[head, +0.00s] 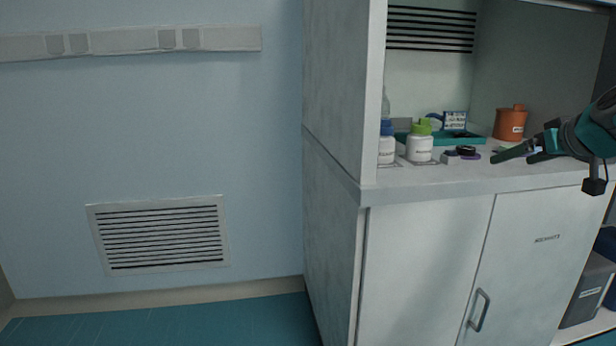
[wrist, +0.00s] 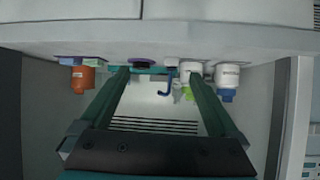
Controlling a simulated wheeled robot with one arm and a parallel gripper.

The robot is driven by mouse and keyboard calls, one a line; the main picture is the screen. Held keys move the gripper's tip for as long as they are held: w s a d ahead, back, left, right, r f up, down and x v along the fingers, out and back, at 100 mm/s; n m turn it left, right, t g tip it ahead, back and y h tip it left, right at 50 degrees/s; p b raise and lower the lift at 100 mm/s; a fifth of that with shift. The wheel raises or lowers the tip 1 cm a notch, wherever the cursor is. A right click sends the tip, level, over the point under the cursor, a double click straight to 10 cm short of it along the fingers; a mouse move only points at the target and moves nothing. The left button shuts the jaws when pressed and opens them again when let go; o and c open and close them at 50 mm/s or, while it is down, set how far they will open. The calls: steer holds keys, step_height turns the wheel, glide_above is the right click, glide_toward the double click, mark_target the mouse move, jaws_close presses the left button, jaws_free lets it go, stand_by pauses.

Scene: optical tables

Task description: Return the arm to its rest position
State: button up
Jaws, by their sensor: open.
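My gripper (head: 512,154) is at the right of the head view, in front of the cabinet's worktop, at about the height of its surface. Its two fingers also show in the wrist view (wrist: 160,95), spread apart with nothing held between them. The wrist picture appears upside down, with the worktop edge along its top. Beyond the fingers, in the alcove, stand an orange pot (head: 510,124), a white bottle with a green cap (head: 419,148) and a white bottle with a blue cap (head: 386,150).
The cabinet worktop (head: 440,182) has a front edge close to my gripper, with a side wall (head: 338,100) to its left. A teal tray (head: 470,138) and small dark round items lie on it. Grey bins (head: 585,295) stand low at the right. The floor at left is clear.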

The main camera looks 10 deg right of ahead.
steer(key=a+f+n+g+y, duration=0.15)
steer(key=a+f, duration=0.25)
steer(key=a, duration=0.4)
steer(key=a+f+g+y, duration=0.15)
steer(key=a+f, duration=0.25)
steer(key=a, duration=0.4)
steer(key=s+a+f+g, duration=0.2)
steer(key=s+a+f, duration=0.2)
steer(key=a, duration=0.2)
steer(key=s+a+f+g, duration=0.2)
steer(key=s+a+f, duration=0.25)
steer(key=a, duration=0.25)
steer(key=s+a+f+g+h, duration=0.1)
steer(key=s+a+f+g, duration=0.1)
steer(key=s+f, duration=0.6)
steer(key=s+a+f+g+h, duration=0.1)
steer(key=s+a+f+g, duration=0.2)
steer(key=s+f, duration=0.5)
steer(key=s+m+g, duration=0.1)
steer(key=s, duration=0.7)
steer(key=shift+h, duration=0.3)
steer(key=shift+a+f, duration=0.1)
